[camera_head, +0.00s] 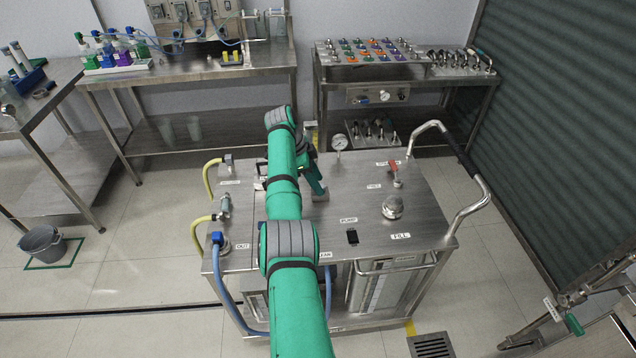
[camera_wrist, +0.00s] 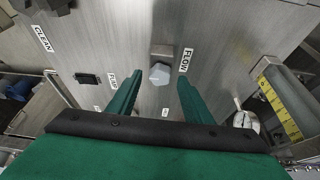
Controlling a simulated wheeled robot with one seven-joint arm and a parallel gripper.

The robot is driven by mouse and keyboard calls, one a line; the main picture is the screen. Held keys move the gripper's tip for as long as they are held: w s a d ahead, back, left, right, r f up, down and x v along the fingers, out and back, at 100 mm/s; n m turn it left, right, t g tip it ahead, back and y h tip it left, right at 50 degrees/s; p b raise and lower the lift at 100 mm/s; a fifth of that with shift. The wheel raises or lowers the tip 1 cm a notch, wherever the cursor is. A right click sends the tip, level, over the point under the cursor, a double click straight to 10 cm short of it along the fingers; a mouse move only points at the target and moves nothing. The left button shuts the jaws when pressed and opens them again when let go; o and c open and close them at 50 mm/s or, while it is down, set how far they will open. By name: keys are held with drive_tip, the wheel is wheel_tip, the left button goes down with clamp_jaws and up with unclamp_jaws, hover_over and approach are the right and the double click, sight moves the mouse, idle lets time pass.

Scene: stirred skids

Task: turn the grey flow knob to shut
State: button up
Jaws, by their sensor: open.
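The grey flow knob (camera_wrist: 160,73) is a small faceted knob on the brushed steel top of the skid (camera_head: 365,218). It sits beside the FLOW label (camera_wrist: 185,60) in the wrist view, with a small square steel block just beyond it. My gripper (camera_wrist: 160,80) is open, with one green finger on each side of the knob in that view. Gaps show between the fingers and the knob, and I cannot tell how far the tips are above it. In the head view my gripper (camera_head: 320,193) is low over the skid top, and I cannot make out the knob there.
A pressure gauge (camera_head: 340,143) stands at the skid's back edge. A red-handled valve (camera_head: 395,173) and a round steel cap (camera_head: 392,207) are to the right. Yellow and blue hoses (camera_head: 218,272) line the left side. A black switch (camera_head: 352,237) is near the front.

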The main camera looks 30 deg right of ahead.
drive_tip(key=v, duration=0.9)
drive_tip(key=shift+r, duration=0.4)
